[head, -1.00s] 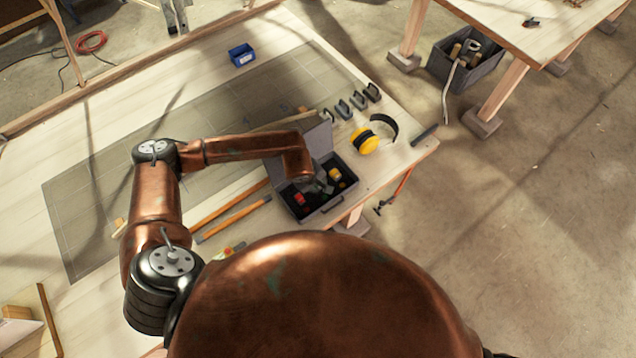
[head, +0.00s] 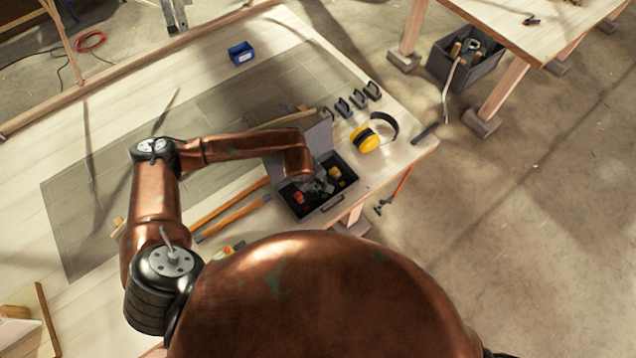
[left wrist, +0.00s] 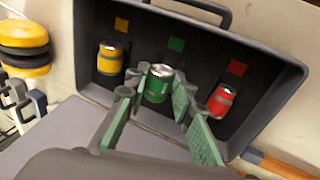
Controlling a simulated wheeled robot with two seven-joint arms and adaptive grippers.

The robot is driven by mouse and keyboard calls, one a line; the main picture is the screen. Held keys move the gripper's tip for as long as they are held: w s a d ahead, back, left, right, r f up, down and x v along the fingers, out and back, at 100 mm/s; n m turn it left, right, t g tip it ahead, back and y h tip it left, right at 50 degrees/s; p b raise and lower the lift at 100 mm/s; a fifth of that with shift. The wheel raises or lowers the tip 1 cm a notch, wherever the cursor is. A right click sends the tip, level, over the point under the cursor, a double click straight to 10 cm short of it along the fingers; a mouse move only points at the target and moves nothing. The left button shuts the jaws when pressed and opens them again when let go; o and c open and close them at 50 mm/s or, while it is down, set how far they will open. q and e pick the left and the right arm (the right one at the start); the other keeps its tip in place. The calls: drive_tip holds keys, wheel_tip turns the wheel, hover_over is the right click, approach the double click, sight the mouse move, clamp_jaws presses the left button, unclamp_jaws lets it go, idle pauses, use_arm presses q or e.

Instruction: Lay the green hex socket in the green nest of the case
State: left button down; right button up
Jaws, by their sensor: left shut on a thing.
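The open case (head: 322,210) stands at the table's near edge, its inside dark. In the left wrist view the green hex socket (left wrist: 158,83) is between the fingertips of my left gripper (left wrist: 153,90), which is shut on it. The socket is inside the case (left wrist: 262,122), in the middle of the row, below a green square (left wrist: 176,44) on the dark lining. I cannot tell whether it touches the bottom of its nest. In the head view my left gripper (head: 319,187) reaches down into the case and mostly hides the socket. My right gripper is out of view.
A yellow socket (left wrist: 111,58) and a red socket (left wrist: 222,101) sit on either side in the case. Yellow earmuffs (head: 368,139), several dark clamps (head: 358,99) and wooden strips (head: 232,217) lie around it. A blue bin (head: 241,54) stands farther back.

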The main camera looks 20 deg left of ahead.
use_arm(q)
drive_tip(key=shift+f+b, duration=0.35)
drive_tip(key=shift+b, duration=0.1)
idle(0.4)
drive_tip(key=c, duration=1.6)
unclamp_jaws()
drive_tip(key=shift+r, duration=0.1)
drive_tip(key=shift+r+p, duration=1.3)
drive_tip(key=shift+r, duration=2.15)
